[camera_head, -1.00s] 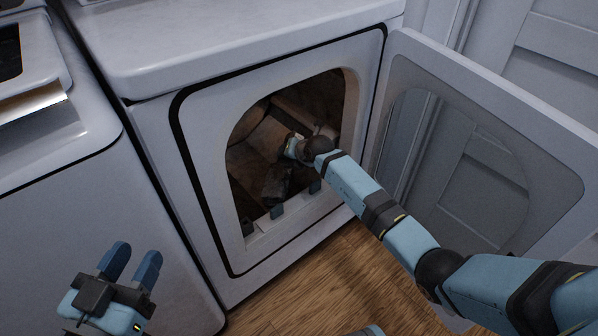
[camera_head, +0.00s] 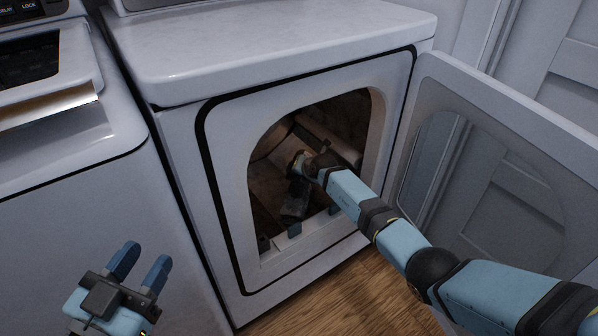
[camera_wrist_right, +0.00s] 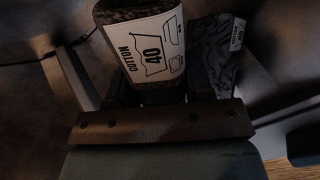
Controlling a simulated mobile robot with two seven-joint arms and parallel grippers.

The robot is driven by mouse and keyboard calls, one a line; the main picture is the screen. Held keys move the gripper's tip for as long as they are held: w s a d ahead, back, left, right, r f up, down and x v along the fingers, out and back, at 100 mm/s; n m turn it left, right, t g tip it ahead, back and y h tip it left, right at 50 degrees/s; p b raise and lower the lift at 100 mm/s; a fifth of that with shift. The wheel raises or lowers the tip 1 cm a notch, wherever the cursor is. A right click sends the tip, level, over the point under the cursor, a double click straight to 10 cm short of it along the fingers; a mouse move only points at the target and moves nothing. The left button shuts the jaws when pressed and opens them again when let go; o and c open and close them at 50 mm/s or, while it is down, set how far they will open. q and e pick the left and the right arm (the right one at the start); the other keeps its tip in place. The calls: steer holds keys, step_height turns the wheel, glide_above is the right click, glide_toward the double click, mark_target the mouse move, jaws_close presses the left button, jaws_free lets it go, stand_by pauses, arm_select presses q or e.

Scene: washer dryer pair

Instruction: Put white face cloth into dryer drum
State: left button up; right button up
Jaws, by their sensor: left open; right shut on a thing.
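The dryer drum (camera_head: 268,180) is open and dark inside. My right arm reaches through its opening, and my right gripper (camera_wrist_right: 160,96) is inside. In the right wrist view it is shut on a folded, coarse-textured cloth (camera_wrist_right: 108,14) with a white "COTTON 40" label. Its true colour cannot be told in this dim light, so I cannot confirm it is the white face cloth. In the head view the right fingers are hidden by the wrist. My left gripper (camera_head: 142,264) is open and empty, outside the dryer.
The dryer door (camera_head: 545,130) stands open to the right of the opening. The washer (camera_head: 80,210) is at the left, close beside the dryer (camera_head: 215,180). The lower rim of the opening lies below my right arm. Wooden floor (camera_head: 350,300) shows in front.

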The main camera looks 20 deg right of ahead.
steer(key=o, duration=1)
steer(key=shift+s+r, duration=0.15)
steer(key=shift+s, duration=0.05)
arm_select(q)
steer(key=s+n+p, duration=0.1)
steer(key=p, duration=0.1)
steer(key=s+d+r+n+p, duration=0.1)
steer(key=n+p, duration=0.1)
steer(key=p, duration=0.1)
steer(key=s+r+n+g+y+p, duration=0.1)
steer(key=p, duration=0.2)
steer(key=shift+d+n, duration=0.3)
steer(key=shift+d, duration=0.1)
arm_select(e)
steer(key=v, duration=1.3)
steer(key=shift+s+d, duration=0.1)
